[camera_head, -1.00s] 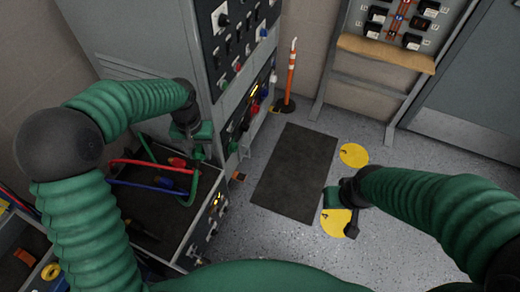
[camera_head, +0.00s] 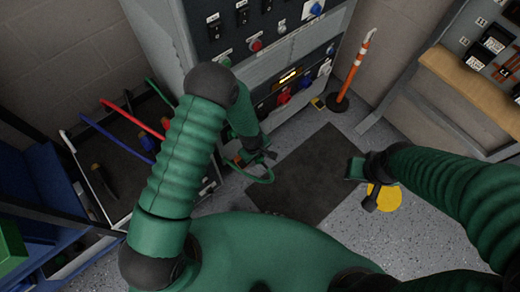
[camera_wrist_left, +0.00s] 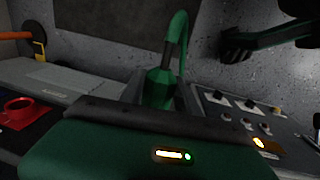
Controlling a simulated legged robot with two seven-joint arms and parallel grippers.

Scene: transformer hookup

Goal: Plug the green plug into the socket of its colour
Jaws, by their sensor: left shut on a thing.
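My left gripper (camera_head: 262,155) is shut on the green plug, in front of the cabinet's lower socket panel. The plug (camera_wrist_left: 160,86) stands upright between the jaws in the left wrist view, its green cable (camera_wrist_left: 181,30) rising from its top. In the head view the cable (camera_head: 262,179) loops below the gripper. A red socket (camera_head: 283,98) and a blue socket (camera_head: 305,83) show on the panel; a red round socket (camera_wrist_left: 18,111) also shows in the wrist view. I cannot make out a green socket; my arm covers part of the panel. My right gripper (camera_head: 372,184) hangs over the floor, its jaws unclear.
A dark cart tray (camera_head: 108,150) at left holds a red cable (camera_head: 134,119) and a blue cable (camera_head: 118,134). An orange-white post (camera_head: 355,68) stands right of the cabinet. A dark mat (camera_head: 310,175) lies on open floor. A rack with a wooden ledge (camera_head: 470,86) stands at right.

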